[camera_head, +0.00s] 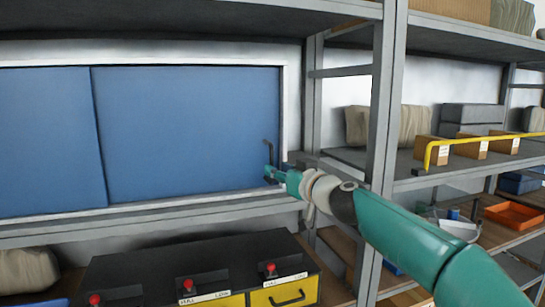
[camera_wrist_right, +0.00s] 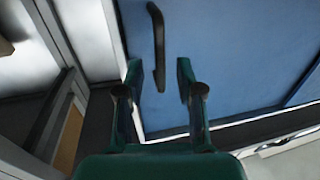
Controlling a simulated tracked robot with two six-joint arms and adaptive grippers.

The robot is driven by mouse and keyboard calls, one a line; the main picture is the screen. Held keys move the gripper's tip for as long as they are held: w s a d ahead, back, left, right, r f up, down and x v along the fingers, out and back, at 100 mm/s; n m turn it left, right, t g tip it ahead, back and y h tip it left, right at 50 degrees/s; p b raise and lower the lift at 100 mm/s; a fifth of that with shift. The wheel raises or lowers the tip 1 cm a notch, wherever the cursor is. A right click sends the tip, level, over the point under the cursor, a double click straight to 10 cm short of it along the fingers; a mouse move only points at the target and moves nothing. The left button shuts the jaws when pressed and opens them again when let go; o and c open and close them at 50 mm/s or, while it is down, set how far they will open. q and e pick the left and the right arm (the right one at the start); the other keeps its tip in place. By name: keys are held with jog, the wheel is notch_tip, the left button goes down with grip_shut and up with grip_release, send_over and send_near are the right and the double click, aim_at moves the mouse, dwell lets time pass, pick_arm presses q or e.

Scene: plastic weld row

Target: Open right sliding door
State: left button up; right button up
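The right sliding door (camera_head: 190,125) is a blue panel in a pale frame, and its right edge lies against the frame's right side. Its dark bar handle (camera_head: 268,155) is upright near that edge. The left blue door (camera_head: 48,140) is beside it. My right gripper (camera_head: 270,173) is at the lower end of the handle. In the right wrist view the gripper (camera_wrist_right: 158,78) is open, with the handle (camera_wrist_right: 158,45) between its two green fingers and a gap on both sides. The door (camera_wrist_right: 230,60) fills the upper right there. My left gripper is not in view.
A grey shelf post (camera_head: 385,100) stands close behind my right arm. Shelves at right hold boxes (camera_head: 470,150) and an orange tray (camera_head: 515,215), with a yellow rail (camera_head: 480,140). A black cabinet (camera_head: 200,270) with red knobs and yellow drawers stands below the doors.

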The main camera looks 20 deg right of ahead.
aim_at(271, 182)
jog(key=shift+p+x, duration=0.95)
jog(key=shift+x, duration=1.2)
grip_shut()
